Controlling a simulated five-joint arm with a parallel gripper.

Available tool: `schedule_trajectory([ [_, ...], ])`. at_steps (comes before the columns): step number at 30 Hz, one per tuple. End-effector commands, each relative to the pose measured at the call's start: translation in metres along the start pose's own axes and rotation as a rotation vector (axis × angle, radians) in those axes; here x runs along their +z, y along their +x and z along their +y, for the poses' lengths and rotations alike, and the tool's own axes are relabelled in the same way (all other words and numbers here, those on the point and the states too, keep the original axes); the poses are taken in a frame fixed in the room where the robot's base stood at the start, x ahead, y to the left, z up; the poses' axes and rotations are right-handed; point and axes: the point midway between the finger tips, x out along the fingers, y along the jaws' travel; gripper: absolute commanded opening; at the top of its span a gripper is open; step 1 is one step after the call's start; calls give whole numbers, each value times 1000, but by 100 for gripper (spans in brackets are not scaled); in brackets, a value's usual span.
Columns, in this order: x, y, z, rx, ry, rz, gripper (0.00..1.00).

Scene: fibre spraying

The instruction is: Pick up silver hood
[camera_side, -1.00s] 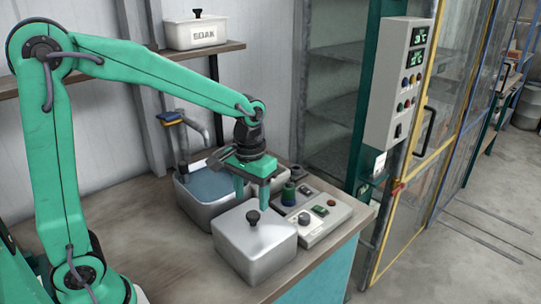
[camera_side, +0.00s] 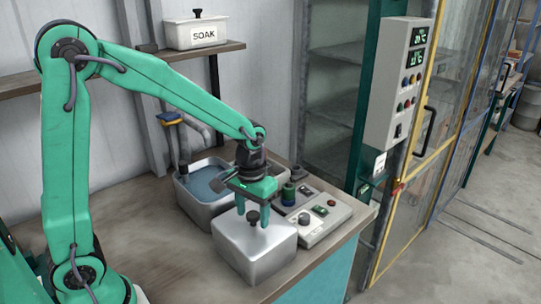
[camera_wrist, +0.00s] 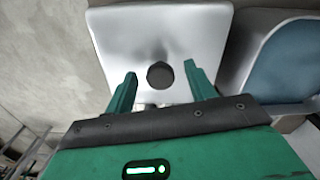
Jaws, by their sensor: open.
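The silver hood (camera_side: 257,252) is a box-shaped metal cover with a dark round knob (camera_side: 253,217) on top, standing on the bench near its front edge. My gripper (camera_side: 252,215) is open and points down at the knob, with its fingers on either side of it in the side view. In the wrist view the hood (camera_wrist: 120,35) fills the upper middle. I cannot tell whether a finger touches the knob.
A metal basin of water (camera_side: 203,184) with a tap stands behind the hood. A control box (camera_side: 322,212) with buttons and knobs lies to its right. A white SOAK box (camera_side: 197,32) sits on the wall shelf. The bench (camera_side: 150,240) is bare to the left.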

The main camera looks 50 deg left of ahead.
Motion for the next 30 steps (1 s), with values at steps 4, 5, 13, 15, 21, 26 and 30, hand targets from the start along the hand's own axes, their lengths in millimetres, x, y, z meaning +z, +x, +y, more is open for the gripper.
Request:
schedule_trajectory([
  [4, 0, 0, 0, 0, 0, 0, 45],
  [5, 0, 0, 0, 0, 0, 0, 39],
  [13, 0, 0, 0, 0, 0, 0, 0],
  [15, 0, -1, 0, 0, 0, 1, 0],
  [21, 0, -1, 0, 0, 0, 2, 0],
  [26, -1, -8, 0, 1, 0, 3, 0],
  [30, -1, -20, 0, 1, 0, 3, 0],
])
